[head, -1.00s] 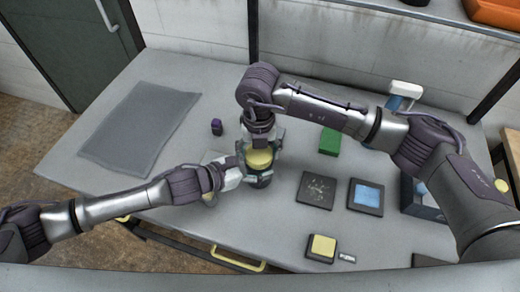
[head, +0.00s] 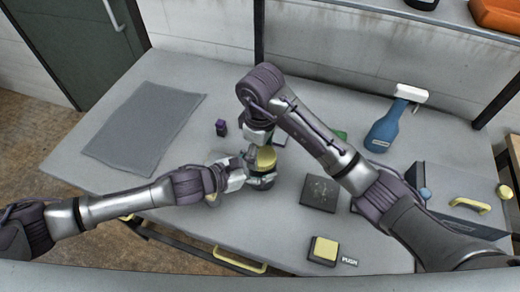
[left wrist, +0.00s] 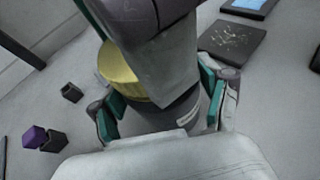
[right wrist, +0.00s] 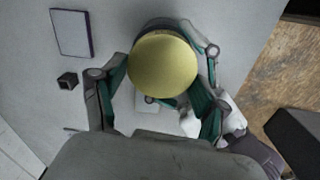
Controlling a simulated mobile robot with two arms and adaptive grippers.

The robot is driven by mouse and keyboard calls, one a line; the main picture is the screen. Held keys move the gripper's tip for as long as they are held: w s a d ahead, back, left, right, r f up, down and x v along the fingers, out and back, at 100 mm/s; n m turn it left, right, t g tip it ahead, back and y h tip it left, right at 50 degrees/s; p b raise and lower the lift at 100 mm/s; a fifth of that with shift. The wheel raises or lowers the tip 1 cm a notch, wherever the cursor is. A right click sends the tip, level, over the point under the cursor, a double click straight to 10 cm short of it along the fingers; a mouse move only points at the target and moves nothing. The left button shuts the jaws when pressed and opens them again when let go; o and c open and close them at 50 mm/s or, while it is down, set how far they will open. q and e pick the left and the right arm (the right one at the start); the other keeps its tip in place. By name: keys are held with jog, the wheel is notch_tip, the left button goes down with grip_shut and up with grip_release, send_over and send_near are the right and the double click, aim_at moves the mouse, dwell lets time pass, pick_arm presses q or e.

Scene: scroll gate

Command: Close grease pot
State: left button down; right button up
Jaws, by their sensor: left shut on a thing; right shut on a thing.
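The grease pot (head: 262,182) has a dark grey body and stands on the table near the middle. Its yellow lid (head: 266,157) is over the top of the body; the seam is mostly hidden, so I cannot tell how tightly it sits. My left gripper (head: 246,175) is shut around the pot body from the left; the grey body shows between its fingers in the left wrist view (left wrist: 165,118). My right gripper (head: 260,146) is above, shut on the lid. In the right wrist view the lid's round top (right wrist: 163,65) lies between the fingers.
A small purple item (head: 221,127) stands left of the pot. A grey mat (head: 145,125) lies at left. A dark speckled square (head: 319,193), a yellow push button (head: 324,249), a blue spray bottle (head: 382,132) and a grey toolbox (head: 430,180) are at right.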

jog(key=shift+d, duration=0.15)
jog(key=o, duration=0.7)
jog(key=shift+c, duration=0.5)
